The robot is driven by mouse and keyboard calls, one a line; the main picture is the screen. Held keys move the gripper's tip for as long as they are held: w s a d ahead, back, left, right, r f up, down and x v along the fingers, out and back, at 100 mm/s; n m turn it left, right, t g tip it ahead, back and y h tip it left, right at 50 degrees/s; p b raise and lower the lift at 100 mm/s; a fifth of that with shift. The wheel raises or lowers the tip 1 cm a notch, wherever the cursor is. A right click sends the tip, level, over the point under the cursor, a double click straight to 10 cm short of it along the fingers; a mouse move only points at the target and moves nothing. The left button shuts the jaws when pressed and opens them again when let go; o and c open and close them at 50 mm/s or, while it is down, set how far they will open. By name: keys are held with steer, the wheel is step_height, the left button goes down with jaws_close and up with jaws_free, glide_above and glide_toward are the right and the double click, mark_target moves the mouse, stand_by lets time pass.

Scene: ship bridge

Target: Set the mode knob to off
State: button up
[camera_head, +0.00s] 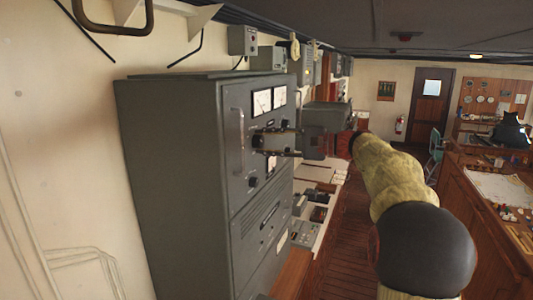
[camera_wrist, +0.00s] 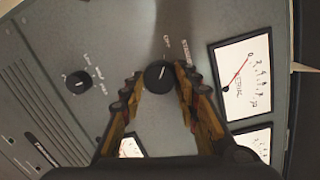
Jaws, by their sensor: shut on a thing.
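A round black knob (camera_wrist: 158,77) sits on the grey panel in the middle of the wrist view, with small white lettering above and to its upper right. A white mark on it points up and slightly right; I cannot read the lettering surely. My gripper (camera_wrist: 157,88) is shut on this knob, one finger on each side. In the head view my gripper (camera_head: 261,141) reaches the upper face of the grey cabinet (camera_head: 170,170) and hides the held knob.
A second black knob (camera_wrist: 78,83) is left of the held one in the wrist view; it also shows lower on the cabinet in the head view (camera_head: 252,181). White dial meters (camera_wrist: 241,76) lie to the right. A vertical handle (camera_head: 239,128) stands on the cabinet face.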

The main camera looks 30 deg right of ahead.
steer(key=shift+f+n+b, duration=0.1)
steer(key=shift+n+b, duration=0.6)
steer(key=shift+b, duration=0.05)
steer(key=o, duration=1.1)
steer(key=shift+o, duration=0.3)
steer(key=shift+s, duration=0.1)
steer(key=v, duration=1.1)
steer(key=shift+s+d+r, duration=0.2)
steer(key=shift+s+d, duration=0.05)
steer(key=shift+d, duration=0.1)
